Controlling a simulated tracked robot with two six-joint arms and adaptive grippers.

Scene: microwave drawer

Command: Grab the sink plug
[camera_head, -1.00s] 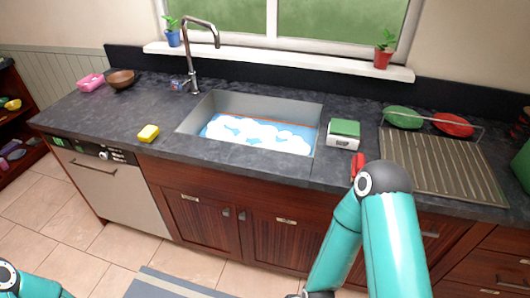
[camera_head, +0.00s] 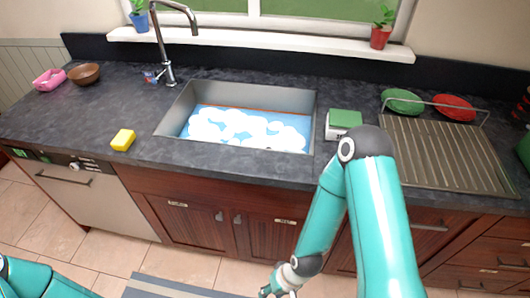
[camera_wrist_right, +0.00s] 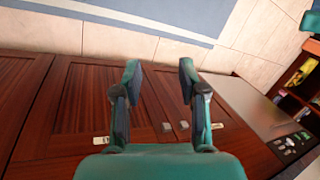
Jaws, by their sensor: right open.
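The sink (camera_head: 305,103) is set in the dark worktop and holds blue water (camera_head: 262,118) with white foam (camera_head: 235,125) on it. I cannot make out the sink plug; the water and foam cover the sink bottom. My right gripper (camera_head: 277,291) is at the lower edge of the head view, in front of the cabinets and below the worktop. In the right wrist view its two fingers (camera_wrist_right: 158,78) are apart with nothing between them. My left arm shows at the lower left, but its gripper is out of view.
A tap (camera_head: 164,45) stands behind the sink. A yellow sponge (camera_head: 123,140) lies left of it, a green-topped scale (camera_head: 343,122) right of it. A drying rack (camera_head: 450,155) with a green plate (camera_head: 402,101) and a red plate (camera_head: 455,108) is farther right. Cabinet doors (camera_head: 265,232) are below.

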